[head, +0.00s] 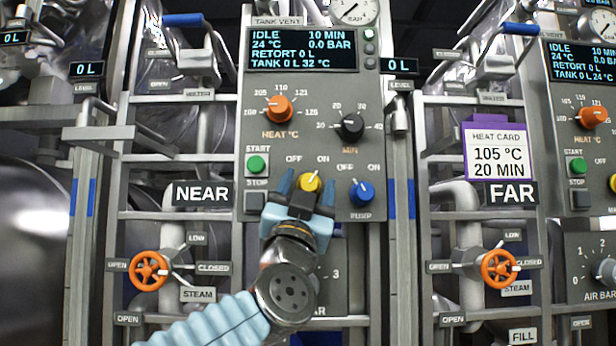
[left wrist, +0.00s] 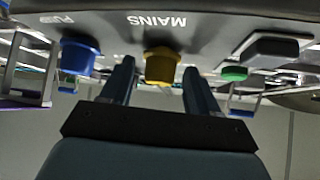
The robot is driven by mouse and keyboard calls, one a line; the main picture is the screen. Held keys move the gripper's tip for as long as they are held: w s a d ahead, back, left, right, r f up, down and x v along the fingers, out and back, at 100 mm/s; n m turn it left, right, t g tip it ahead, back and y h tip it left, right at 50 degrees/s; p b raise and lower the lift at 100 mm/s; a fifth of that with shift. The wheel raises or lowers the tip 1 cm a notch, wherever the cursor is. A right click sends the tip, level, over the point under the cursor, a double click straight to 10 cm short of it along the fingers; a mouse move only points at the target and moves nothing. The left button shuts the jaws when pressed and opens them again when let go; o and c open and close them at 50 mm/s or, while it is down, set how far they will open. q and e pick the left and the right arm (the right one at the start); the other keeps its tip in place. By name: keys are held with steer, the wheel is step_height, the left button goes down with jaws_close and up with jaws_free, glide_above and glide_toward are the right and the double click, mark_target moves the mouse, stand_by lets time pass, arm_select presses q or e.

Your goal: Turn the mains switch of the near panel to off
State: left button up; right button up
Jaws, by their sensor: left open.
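The mains switch is a yellow knob (head: 310,182) on the near panel (head: 310,225), with OFF and ON printed above it. Its light mark seems to lean toward ON. My left gripper (head: 306,186) is open, with one finger on each side of the knob. In the left wrist view, which is upside down, the yellow knob (left wrist: 160,68) lies between the two open fingertips (left wrist: 158,74) under the MAINS label, with a gap on both sides. The near panel's display (head: 303,50) is lit and reads IDLE. My right gripper is not in view.
The blue pump knob (head: 361,192) is close on the right of the mains switch. The green start button (head: 257,164) and dark stop button (head: 255,202) are on the left. An orange steam wheel (head: 149,271) is lower left. The far panel (head: 585,140) stands at right.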

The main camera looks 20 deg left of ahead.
arm_select(q)
steer(key=shift+w+h, duration=0.1)
steer(key=shift+h, duration=0.2)
steer(key=c, duration=1)
steer(key=shift+c, duration=0.2)
steer(key=shift+n+y, duration=0.7)
steer(key=shift+d+f+n+y+b, duration=0.1)
steer(key=shift+n+y+b, duration=0.35)
steer(key=shift+n+y, duration=0.75)
steer(key=n+g+y, duration=0.1)
steer(key=n+y, duration=0.3)
steer(key=shift+w, duration=0.1)
steer(key=n+g+y, duration=0.1)
steer(key=n+y, duration=0.1)
steer(key=n, duration=0.1)
steer(key=n+g+y, duration=0.2)
steer(key=n+y, duration=0.1)
steer(key=n+g+y+p, duration=0.1)
steer(key=n+g+y, duration=0.1)
steer(key=n, duration=0.2)
steer(key=shift+d+r+y, duration=0.2)
steer(key=shift+y, duration=0.2)
steer(key=shift+n+g+y, duration=0.65)
steer(key=shift+n+g, duration=0.7)
steer(key=shift+n, duration=0.45)
steer(key=shift+n+g+y, duration=0.65)
steer(key=shift+n+g, duration=0.7)
steer(key=shift+n, duration=0.45)
steer(key=shift+g, duration=0.3)
